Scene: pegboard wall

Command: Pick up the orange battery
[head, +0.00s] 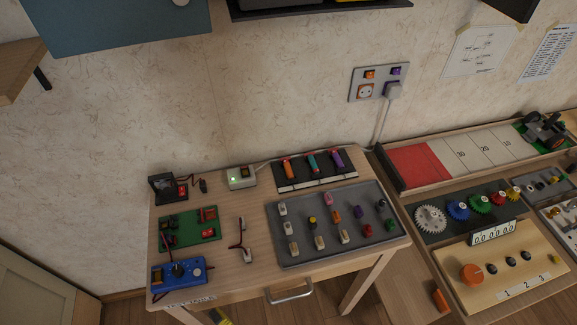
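An orange battery-like cylinder (289,168) lies at the left end of a black holder (329,182) at the back of the small wooden table. A teal cylinder (313,162) and a purple cylinder (337,158) lie beside it in the same holder. A smaller orange piece (336,216) sits in the grey tray (292,260) in front. My gripper is not in view.
The grey tray holds several small coloured parts. A blue meter (179,272), a green board (187,229) and a small charger-like box (241,177) with a cable stand left of it. A wooden bench (400,225) with gears adjoins at right; a blue panel (125,25) hangs above.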

